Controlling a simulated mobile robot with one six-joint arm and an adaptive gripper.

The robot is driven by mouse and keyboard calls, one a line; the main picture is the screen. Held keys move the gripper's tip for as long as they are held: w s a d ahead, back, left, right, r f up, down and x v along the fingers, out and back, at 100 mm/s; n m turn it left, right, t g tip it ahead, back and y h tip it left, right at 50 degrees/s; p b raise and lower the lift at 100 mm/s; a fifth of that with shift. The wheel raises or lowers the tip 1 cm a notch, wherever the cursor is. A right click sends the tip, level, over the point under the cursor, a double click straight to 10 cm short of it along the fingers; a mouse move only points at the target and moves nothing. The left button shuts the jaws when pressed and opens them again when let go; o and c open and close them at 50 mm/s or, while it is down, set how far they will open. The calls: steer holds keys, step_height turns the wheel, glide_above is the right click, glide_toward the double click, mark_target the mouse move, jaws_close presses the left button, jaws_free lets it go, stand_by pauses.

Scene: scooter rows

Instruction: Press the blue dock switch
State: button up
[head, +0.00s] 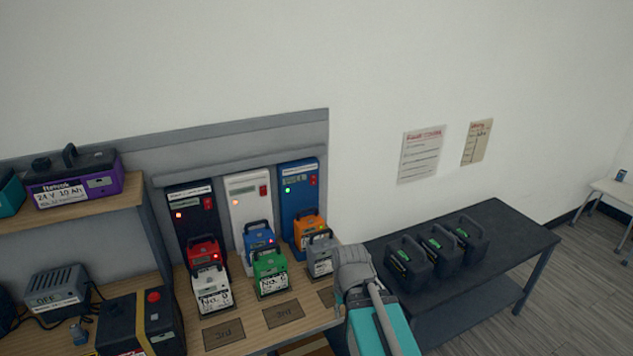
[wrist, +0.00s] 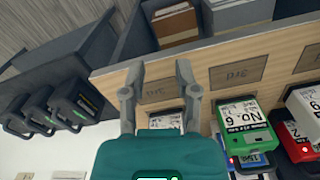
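The blue dock (head: 299,190) is the rightmost of three docks on the grey wall panel. It has a red switch (head: 313,181) at its upper right and a lit green light at its left. An orange battery (head: 308,226) sits at its foot. My arm reaches in at the bench's right end, right of and below the blue dock. My gripper (wrist: 160,67) shows in the wrist view with its two fingers apart and nothing between them. The wrist camera looks upside down at the bench edge; the switch is not visible there.
A black dock (head: 193,220) and a white dock (head: 247,205) stand left. Green (head: 270,272), white (head: 212,290) and grey (head: 320,255) batteries stand in front. A dark table (head: 510,235) with three black batteries is at right. The wall above the docks is clear.

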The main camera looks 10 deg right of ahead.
steer(key=shift+c, duration=0.3)
steer(key=shift+w, duration=0.15)
steer(key=c, duration=0.4)
steer(key=shift+w+d+f, duration=0.1)
steer(key=shift+w+d, duration=0.1)
jaws_close()
steer(key=w+d+r+n+t+h+b, duration=0.25)
steer(key=w+d+t, duration=0.3)
steer(key=w, duration=0.45)
steer(key=w+d+r+n+t+h+b, duration=0.25)
steer(key=w+d+t, duration=0.3)
steer(key=w, duration=0.55)
steer(key=w+a+r+n+t+y+b, duration=0.4)
steer(key=w+a+r+n+t+y, duration=0.3)
steer(key=n, duration=0.9)
steer(key=shift+w+a+t+y, duration=0.5)
steer(key=shift+w+y, duration=0.4)
steer(key=shift+y, duration=0.6)
steer(key=shift+a, duration=0.1)
